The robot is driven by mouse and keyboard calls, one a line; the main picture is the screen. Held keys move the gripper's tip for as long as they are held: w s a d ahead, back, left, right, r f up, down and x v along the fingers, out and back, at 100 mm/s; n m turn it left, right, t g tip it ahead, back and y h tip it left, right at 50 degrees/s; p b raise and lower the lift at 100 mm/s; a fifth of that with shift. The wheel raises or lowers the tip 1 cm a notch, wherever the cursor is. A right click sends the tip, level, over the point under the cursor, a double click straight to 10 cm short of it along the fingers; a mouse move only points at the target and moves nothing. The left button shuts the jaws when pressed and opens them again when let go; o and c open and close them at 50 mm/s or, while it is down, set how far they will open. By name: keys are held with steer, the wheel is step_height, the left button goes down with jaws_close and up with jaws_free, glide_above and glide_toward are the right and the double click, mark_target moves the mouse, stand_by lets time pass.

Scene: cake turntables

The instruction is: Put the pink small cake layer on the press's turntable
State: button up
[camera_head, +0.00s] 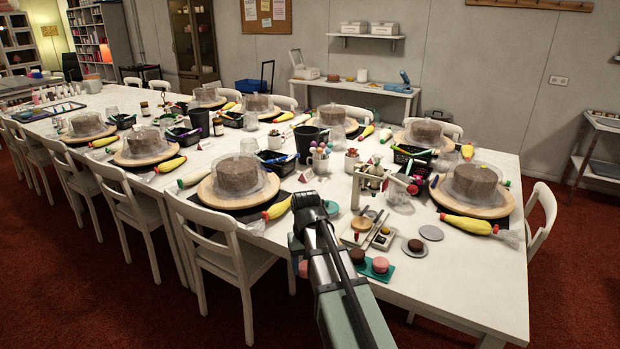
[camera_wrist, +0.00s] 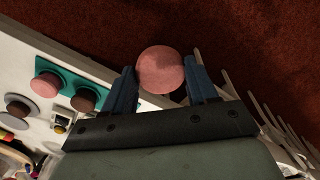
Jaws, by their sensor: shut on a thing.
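My gripper (camera_wrist: 161,84) is shut on a round pink small cake layer (camera_wrist: 160,68), held between its two blue fingers. In the head view the held pink layer (camera_head: 303,268) shows to the left of my arm, beyond the table's near edge. A second pink round (camera_head: 380,265) sits on a teal tray (camera_head: 378,278) beside a brown round (camera_head: 357,256). A small white frame with a pink-ended bar, seemingly the press (camera_head: 372,181), stands farther back on the table. Its turntable cannot be made out clearly.
Another brown round (camera_head: 415,245) sits on a grey disc, near a bare grey disc (camera_head: 432,233). Large covered cakes on wooden turntables, such as one at the right (camera_head: 475,182), and yellow piping bags (camera_head: 466,224) crowd the table. White chairs (camera_head: 225,262) line the near side.

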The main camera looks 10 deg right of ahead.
steer(key=s+d+m, duration=0.3)
steer(key=d+m, duration=0.3)
steer(key=d, duration=2.7)
glide_above(418, 271)
steer(key=shift+a+f, duration=0.1)
steer(key=shift+f, duration=4.9)
steer(key=shift+f, duration=0.1)
steer(key=o, duration=0.8)
steer(key=shift+c, duration=0.2)
step_height(418, 271, up, 12)
steer(key=shift+f, duration=0.25)
steer(key=shift+o, duration=0.6)
steer(key=shift+r, duration=0.35)
